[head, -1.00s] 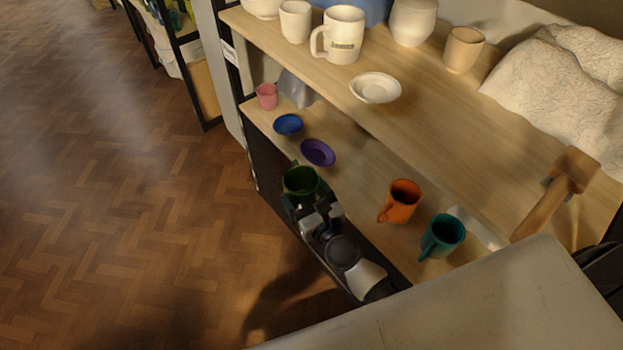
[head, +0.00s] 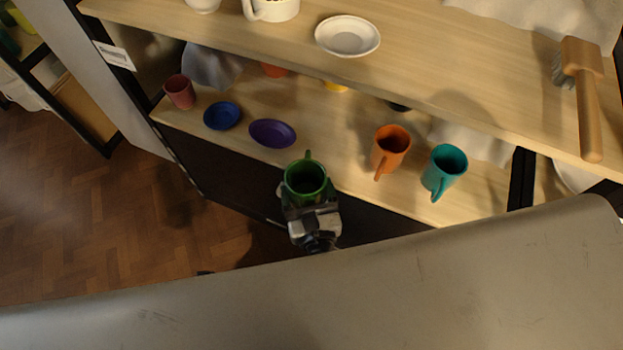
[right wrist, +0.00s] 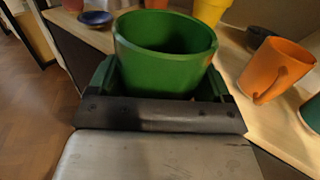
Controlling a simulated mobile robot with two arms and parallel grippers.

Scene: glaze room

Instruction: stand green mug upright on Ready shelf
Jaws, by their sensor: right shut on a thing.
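The green mug (head: 305,178) is in my right gripper (head: 310,208), at the front edge of the lower shelf (head: 345,165). The mug looks about upright, open top up, with its handle toward the shelf. In the right wrist view the green mug (right wrist: 165,65) sits between the two fingers, its lower part hidden by the gripper. I cannot tell whether its base touches the shelf. My left gripper is not in view. A label (head: 115,55) on the rack post is too small to read.
On the lower shelf stand a pink cup (head: 180,92), a blue dish (head: 222,116), a purple dish (head: 272,133), an orange mug (head: 390,150) and a teal mug (head: 443,170). Bare board shows between purple dish and orange mug.

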